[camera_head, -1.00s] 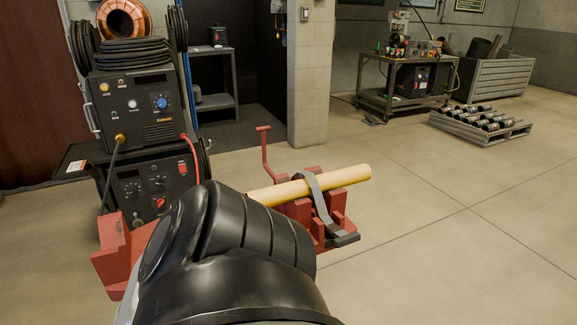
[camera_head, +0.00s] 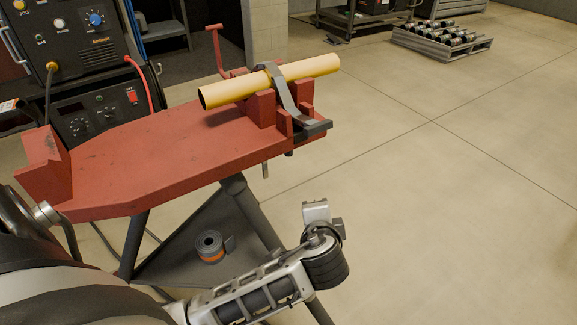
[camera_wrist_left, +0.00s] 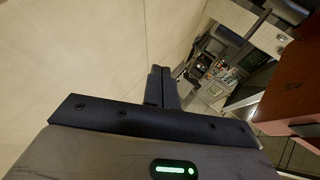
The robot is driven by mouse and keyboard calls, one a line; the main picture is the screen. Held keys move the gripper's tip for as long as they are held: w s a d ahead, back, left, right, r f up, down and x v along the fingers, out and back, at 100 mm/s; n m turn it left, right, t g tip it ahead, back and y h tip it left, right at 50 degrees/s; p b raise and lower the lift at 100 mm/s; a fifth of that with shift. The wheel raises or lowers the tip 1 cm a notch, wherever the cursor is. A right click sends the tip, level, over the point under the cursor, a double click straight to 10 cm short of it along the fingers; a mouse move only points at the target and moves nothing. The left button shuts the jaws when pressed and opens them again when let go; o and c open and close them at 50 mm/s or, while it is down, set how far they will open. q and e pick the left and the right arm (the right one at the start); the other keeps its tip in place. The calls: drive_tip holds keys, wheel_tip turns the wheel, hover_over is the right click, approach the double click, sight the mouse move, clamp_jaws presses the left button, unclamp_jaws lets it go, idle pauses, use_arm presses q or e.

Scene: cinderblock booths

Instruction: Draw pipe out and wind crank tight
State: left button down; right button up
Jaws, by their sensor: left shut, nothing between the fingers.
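A yellow pipe (camera_head: 225,91) lies across the red jaws of a vise (camera_head: 263,108) on a red bench (camera_head: 150,150), its open end facing left. A grey strap (camera_head: 284,92) runs over the pipe and down to a dark block at the bench's right end. A red crank (camera_head: 217,50) stands upright behind the pipe. My left arm reaches in low, in front of and below the bench. In the left wrist view my left gripper (camera_wrist_left: 161,75) is shut and empty, pointing over the floor, apart from the pipe. My right gripper is not in view.
Black welding machines (camera_head: 85,65) with cables stand behind the bench at left. A dark tray under the bench between its legs holds a spool (camera_head: 209,247). A pallet of short cylinders (camera_head: 440,42) sits far back. The floor to the right is clear.

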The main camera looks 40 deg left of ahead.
use_arm(q)
drive_tip(key=w+a+r+y+b, duration=0.1)
drive_tip(key=w+a+r+y, duration=0.2)
drive_tip(key=a+r+y, duration=0.15)
drive_tip(key=w+a+f+n+b, duration=0.1)
drive_tip(key=w+a+f+b, duration=0.1)
drive_tip(key=w+a, duration=0.6)
drive_tip(key=shift+w+a+b, duration=0.2)
drive_tip(key=shift+a+b, duration=0.1)
drive_tip(key=shift+a, duration=0.4)
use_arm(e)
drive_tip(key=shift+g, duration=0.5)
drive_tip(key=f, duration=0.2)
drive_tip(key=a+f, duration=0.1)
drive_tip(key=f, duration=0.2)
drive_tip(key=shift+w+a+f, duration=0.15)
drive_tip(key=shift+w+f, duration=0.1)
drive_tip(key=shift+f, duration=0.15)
use_arm(q)
drive_tip(key=shift+f+y, duration=0.1)
drive_tip(key=shift+y, duration=0.15)
